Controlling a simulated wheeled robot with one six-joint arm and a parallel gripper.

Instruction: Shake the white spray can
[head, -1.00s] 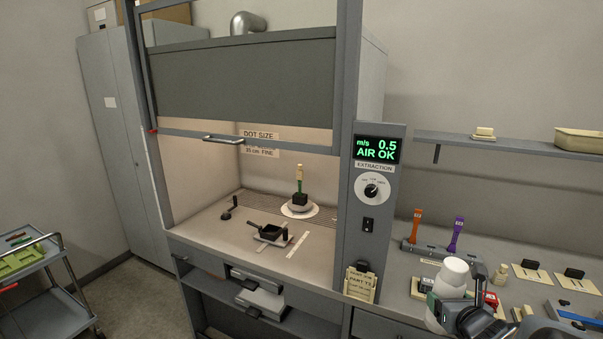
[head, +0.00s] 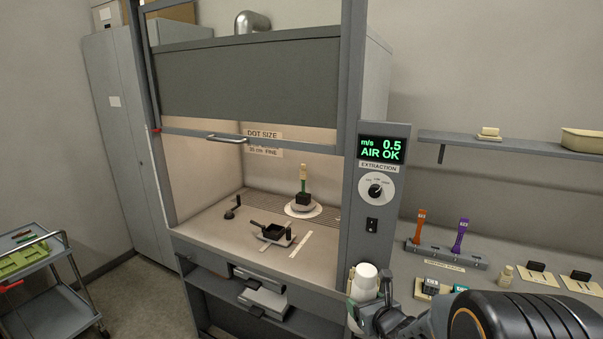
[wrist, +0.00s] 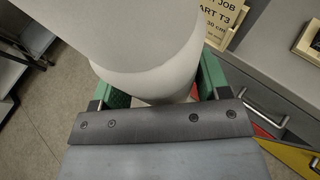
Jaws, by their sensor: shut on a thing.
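The white spray can (head: 365,281) is in my gripper (head: 362,312) at the lower right of the head view, in front of the fume hood's right post. It looks close to upright there. In the wrist view the can (wrist: 150,50) fills the upper middle, and my gripper's green-padded fingers (wrist: 160,92) are shut on it from both sides. My dark arm covers the lower right of the head view. The lower part of the can is largely hidden by the gripper.
The fume hood (head: 345,150) stands open, with a small black pan (head: 272,233) and a specimen on a white disc (head: 303,208) inside. A rack (head: 445,255) with orange and purple tools stands on the right bench. A trolley (head: 45,290) is at left. Floor shows between trolley and hood.

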